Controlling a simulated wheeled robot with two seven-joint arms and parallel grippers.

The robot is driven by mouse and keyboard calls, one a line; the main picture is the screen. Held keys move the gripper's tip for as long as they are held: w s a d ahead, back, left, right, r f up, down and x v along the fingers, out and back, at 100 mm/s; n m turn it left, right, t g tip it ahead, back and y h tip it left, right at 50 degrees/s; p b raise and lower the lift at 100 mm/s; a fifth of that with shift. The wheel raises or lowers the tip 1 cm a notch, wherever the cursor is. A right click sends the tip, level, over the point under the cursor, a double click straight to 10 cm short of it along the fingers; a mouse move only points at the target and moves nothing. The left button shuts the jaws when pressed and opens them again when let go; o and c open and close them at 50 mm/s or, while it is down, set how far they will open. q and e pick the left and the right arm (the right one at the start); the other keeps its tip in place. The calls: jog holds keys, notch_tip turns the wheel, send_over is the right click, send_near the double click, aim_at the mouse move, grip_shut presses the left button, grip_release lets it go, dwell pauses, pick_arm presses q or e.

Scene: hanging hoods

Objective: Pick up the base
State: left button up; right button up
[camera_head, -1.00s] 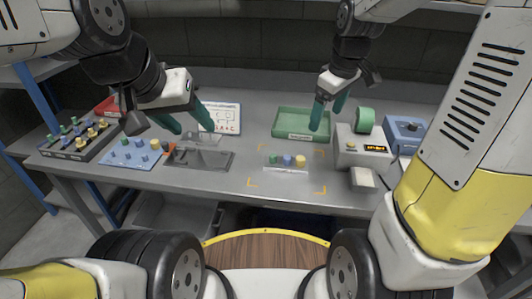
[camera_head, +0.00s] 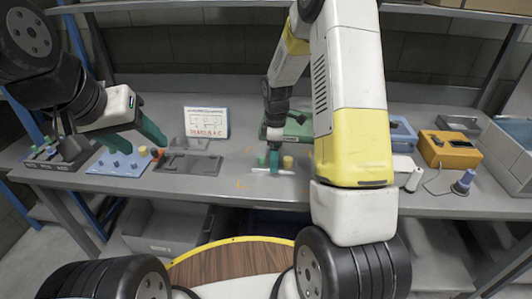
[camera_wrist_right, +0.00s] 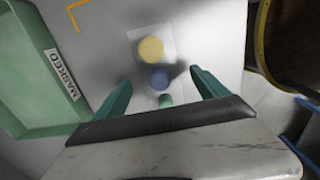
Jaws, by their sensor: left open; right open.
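The base is a small white plate (camera_head: 284,172) on the table, carrying green, blue and yellow pegs. In the right wrist view the base (camera_wrist_right: 166,40) lies between my open right fingers (camera_wrist_right: 163,82), with the yellow peg (camera_wrist_right: 150,49) farthest away and the blue peg (camera_wrist_right: 159,78) nearer. The green peg (camera_wrist_right: 166,101) is partly hidden by the gripper body. In the head view my right gripper (camera_head: 274,160) points down over the base and covers its middle. My left gripper (camera_head: 143,147) is open and empty above the blue peg board.
A blue peg board (camera_head: 112,166) and a dark fixture (camera_head: 190,164) are to the left. A white card (camera_head: 206,122) stands behind. A green tray (camera_wrist_right: 35,75) lies beside the base. A yellow box (camera_head: 449,149) and a grey bin (camera_head: 503,152) are at the right.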

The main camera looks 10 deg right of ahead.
notch_tip(320, 180, down, 2)
jog(key=shift+f, duration=0.1)
jog(key=shift+w, duration=0.1)
grip_shut()
